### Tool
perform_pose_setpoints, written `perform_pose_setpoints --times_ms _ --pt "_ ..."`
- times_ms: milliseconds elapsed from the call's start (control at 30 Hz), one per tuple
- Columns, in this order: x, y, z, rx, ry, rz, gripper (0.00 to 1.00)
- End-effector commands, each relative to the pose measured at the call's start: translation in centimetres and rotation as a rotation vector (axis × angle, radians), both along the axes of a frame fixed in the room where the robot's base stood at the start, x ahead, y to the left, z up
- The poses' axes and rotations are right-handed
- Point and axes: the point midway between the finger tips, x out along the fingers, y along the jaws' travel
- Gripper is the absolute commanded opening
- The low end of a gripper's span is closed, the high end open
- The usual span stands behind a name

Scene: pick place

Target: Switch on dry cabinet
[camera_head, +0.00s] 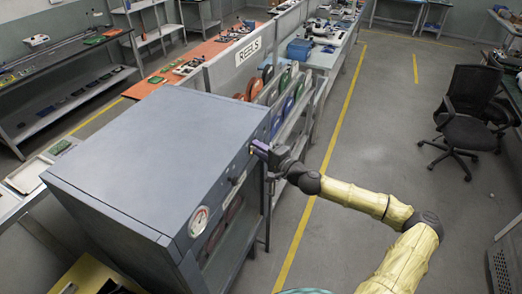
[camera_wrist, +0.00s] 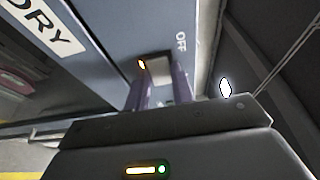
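The dry cabinet (camera_head: 150,150) is a large grey-blue box at the left of the head view, with a round gauge (camera_head: 199,221) on its front. The wrist view shows its front panel (camera_wrist: 105,45) close up, with a "DRY" label (camera_wrist: 35,22) and an "OFF" mark (camera_wrist: 181,42). A pale switch plate (camera_wrist: 158,66) with a small orange light (camera_wrist: 142,64) lies between them. My gripper (camera_head: 258,150) is at the far end of the panel. In the wrist view its purple fingers (camera_wrist: 160,88) stand apart, their tips at the plate. Contact cannot be told.
A rack of coloured reels (camera_head: 283,88) stands just behind the cabinet, close to my gripper. Workbenches (camera_head: 325,58) lie farther back. A black chair (camera_head: 465,115) stands at the right. The floor between (camera_head: 375,115) is clear.

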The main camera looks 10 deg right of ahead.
Motion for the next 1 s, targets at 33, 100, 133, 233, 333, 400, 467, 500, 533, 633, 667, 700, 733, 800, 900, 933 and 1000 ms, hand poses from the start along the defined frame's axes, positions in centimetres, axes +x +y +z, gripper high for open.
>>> perform_pose_setpoints --times_ms 33,100,133,233,333,400,467,500,533,633,667,700,733,800,900,933,1000 --pt "0.0 0.0 -0.1 0.000 0.001 0.001 0.33" --pt "0.0 0.0 -0.1 0.000 0.001 0.001 0.45" --pt "0.0 0.0 -0.1 0.000 0.001 0.001 0.45" --pt "0.0 0.0 -0.1 0.000 0.001 0.001 0.45" --pt "0.0 0.0 -0.1 0.000 0.001 0.001 0.45" --pt "-0.1 -0.1 -0.1 0.000 0.000 0.000 0.45" --pt "-0.2 -0.2 -0.1 0.000 0.000 0.001 0.45" --pt "-0.4 -0.3 -0.1 0.000 0.000 0.001 0.45" --pt "-0.6 -0.5 -0.2 -0.001 -0.001 0.001 0.45" --pt "-1.6 -1.3 -0.3 -0.002 -0.001 -0.001 0.45" --pt "-2.0 -1.5 -0.4 -0.001 -0.001 -0.001 0.45" --pt "-2.6 -1.9 -0.4 -0.001 0.000 -0.001 0.45" --pt "-3.0 -2.3 -0.4 -0.002 0.000 -0.002 0.45" --pt "-4.0 -3.1 -0.5 -0.001 -0.001 -0.004 0.45" --pt "-5.5 -4.2 -0.4 -0.002 0.000 -0.005 0.45" --pt "-6.0 -4.5 -0.4 -0.002 -0.001 -0.004 0.45" --pt "-7.0 -5.2 -0.4 -0.002 0.000 -0.006 0.45"
